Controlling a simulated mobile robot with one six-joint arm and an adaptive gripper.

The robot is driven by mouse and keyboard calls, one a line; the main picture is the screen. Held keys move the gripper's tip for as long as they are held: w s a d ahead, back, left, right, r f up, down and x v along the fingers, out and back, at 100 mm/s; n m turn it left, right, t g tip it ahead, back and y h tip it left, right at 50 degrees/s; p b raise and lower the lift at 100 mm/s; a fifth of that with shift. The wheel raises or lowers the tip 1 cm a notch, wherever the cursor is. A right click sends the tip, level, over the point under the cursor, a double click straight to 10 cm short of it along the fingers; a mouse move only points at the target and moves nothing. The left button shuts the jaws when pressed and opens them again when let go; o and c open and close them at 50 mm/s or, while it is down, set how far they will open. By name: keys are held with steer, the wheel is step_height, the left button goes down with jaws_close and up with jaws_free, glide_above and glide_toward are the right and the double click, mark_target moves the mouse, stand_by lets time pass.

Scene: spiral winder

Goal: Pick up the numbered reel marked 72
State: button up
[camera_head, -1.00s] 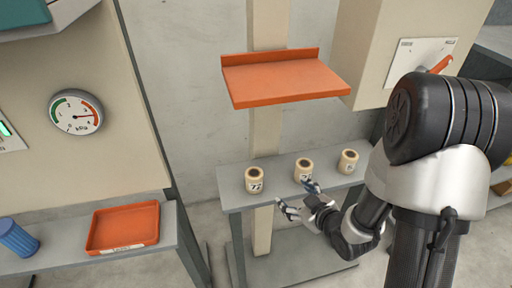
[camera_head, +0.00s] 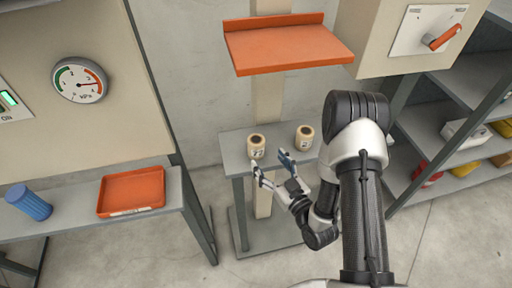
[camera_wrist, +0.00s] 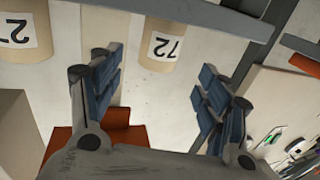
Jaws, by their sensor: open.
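The reel marked 72 (camera_wrist: 180,24) is a beige cylinder with a white label. In the wrist view it shows at the top, ahead of and between the open fingers. In the head view it appears to be the left reel (camera_head: 256,146) on the grey stand, its label too small to read surely. A second beige reel (camera_head: 304,138) stands to its right. It also shows at the wrist view's left edge (camera_wrist: 20,54), its label cut off. My gripper (camera_head: 270,163) is open and empty, in front of the left reel and apart from it.
The reels stand on a small grey stand (camera_head: 232,146) below an orange shelf (camera_head: 290,48). At left a grey bench holds an orange tray (camera_head: 131,191) and a blue cylinder (camera_head: 29,202). At right is a grey shelf rack (camera_head: 432,128) with boxes.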

mark_target(260, 151)
steer(key=x, duration=0.4)
steer(key=b+x, duration=0.1)
steer(key=x, duration=0.4)
steer(key=shift+w+a+f, duration=0.1)
steer(key=shift+w+f, duration=0.05)
steer(key=shift+f, duration=0.1)
steer(key=c, duration=1.2)
